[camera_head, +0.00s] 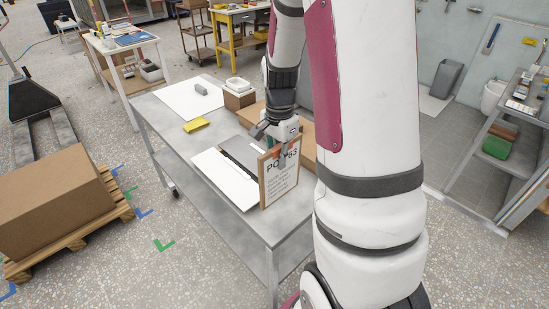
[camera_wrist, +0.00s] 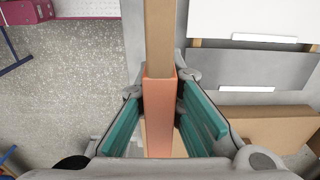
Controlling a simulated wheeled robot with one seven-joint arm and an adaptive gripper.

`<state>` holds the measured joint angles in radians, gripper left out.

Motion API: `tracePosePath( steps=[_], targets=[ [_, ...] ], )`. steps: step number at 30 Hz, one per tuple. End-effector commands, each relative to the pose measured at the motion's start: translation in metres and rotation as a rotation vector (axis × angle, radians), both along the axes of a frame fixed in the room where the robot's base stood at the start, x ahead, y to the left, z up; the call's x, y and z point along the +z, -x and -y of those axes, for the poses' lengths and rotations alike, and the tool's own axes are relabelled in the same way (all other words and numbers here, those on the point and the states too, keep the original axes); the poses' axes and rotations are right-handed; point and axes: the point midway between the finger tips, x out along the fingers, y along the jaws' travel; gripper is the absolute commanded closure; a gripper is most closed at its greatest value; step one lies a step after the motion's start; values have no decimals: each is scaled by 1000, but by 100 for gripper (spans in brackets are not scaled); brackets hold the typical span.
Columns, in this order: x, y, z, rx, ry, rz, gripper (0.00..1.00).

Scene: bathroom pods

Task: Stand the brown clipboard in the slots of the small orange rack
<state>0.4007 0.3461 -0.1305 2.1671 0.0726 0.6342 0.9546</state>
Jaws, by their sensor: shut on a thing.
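The brown clipboard (camera_head: 266,192) carries a white printed sheet and is upright over the near right end of the grey table (camera_head: 235,213). In the wrist view its brown edge (camera_wrist: 159,35) runs up between my fingers. An orange piece (camera_wrist: 159,110) sits on that edge between the teal finger pads; it looks like the board's clip. My gripper (camera_wrist: 172,120) is shut on the clipboard at this top edge, and in the head view it is above the board (camera_head: 284,150). I cannot tell whether the board's bottom touches the table. I cannot make out the small orange rack in either view.
Dark and white flat boards (camera_head: 226,180) lie left of the clipboard. A yellow object (camera_head: 196,125), a white sheet (camera_head: 184,98) and a cardboard box with white trays (camera_head: 239,97) are farther back. My arm hides the table's right side. The near left tabletop is bare.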

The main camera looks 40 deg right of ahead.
Motion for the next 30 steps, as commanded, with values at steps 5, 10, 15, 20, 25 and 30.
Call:
tracePosePath(
  steps=[5, 10, 15, 20, 25, 30],
  targets=[
    [-3, -25, 15, 0, 0, -1, 100],
    [-4, -35, 20, 0, 0, -1, 100],
    [-21, -37, 22, 0, -2, -5, 100],
    [-37, -39, 22, 0, -1, -2, 100],
    [-39, -40, 22, 0, 1, 0, 100],
    [-40, -40, 22, 0, 0, 0, 100]
  ],
)
